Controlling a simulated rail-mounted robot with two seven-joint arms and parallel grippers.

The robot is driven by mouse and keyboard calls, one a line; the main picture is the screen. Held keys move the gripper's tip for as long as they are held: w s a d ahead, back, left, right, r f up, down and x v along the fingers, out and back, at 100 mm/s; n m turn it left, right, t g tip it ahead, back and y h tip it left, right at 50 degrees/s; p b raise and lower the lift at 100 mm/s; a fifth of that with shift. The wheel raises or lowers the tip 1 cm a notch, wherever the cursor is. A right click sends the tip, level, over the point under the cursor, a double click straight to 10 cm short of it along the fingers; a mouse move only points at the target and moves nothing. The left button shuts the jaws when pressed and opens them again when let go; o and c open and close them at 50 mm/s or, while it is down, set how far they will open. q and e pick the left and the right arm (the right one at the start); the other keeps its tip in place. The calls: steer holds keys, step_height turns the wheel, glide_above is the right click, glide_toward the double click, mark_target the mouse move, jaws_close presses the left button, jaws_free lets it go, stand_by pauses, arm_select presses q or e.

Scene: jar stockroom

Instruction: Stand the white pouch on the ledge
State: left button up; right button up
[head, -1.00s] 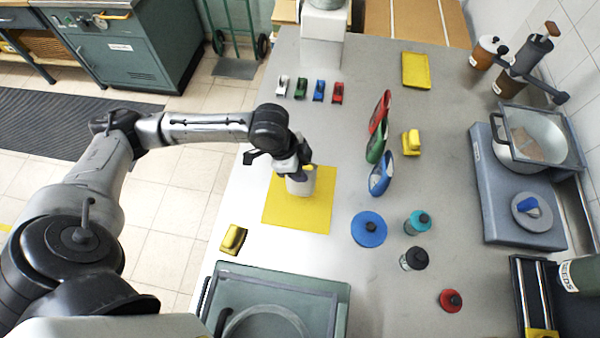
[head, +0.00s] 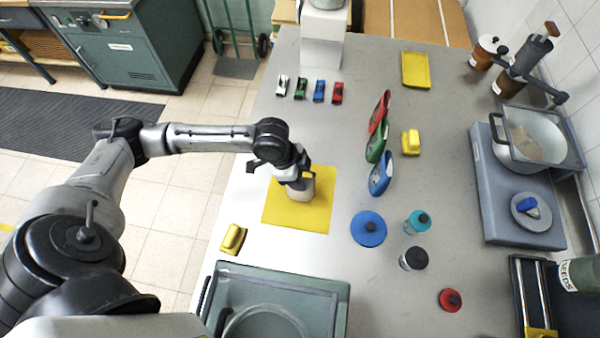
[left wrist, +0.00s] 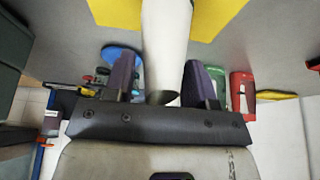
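The white pouch (head: 299,189) is over the yellow mat (head: 283,214) on the table in the head view. My left gripper (head: 296,176) is around its upper part and hides some of it. In the left wrist view the pouch (left wrist: 166,45) shows as a pale strip between the two dark fingers of the left gripper (left wrist: 160,83), which look closed on its sides. I cannot tell whether its lower end touches the mat. No surface shows clearly as the ledge. My right gripper is not in view.
Red (head: 378,112), green (head: 377,143) and blue (head: 381,173) pouches stand in a row right of the mat. A green tray (head: 340,315) is at the front. A blue-grey platform (head: 490,190) carries a pot.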

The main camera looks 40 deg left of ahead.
arm_select(q)
steer(key=shift+o, duration=1)
steer(key=shift+r, duration=0.2)
steer(key=v, duration=1)
steer(key=shift+r, duration=0.15)
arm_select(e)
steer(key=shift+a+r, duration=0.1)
arm_select(q)
steer(key=shift+o, duration=0.2)
steer(key=shift+v, duration=0.85)
steer(key=shift+a, duration=0.1)
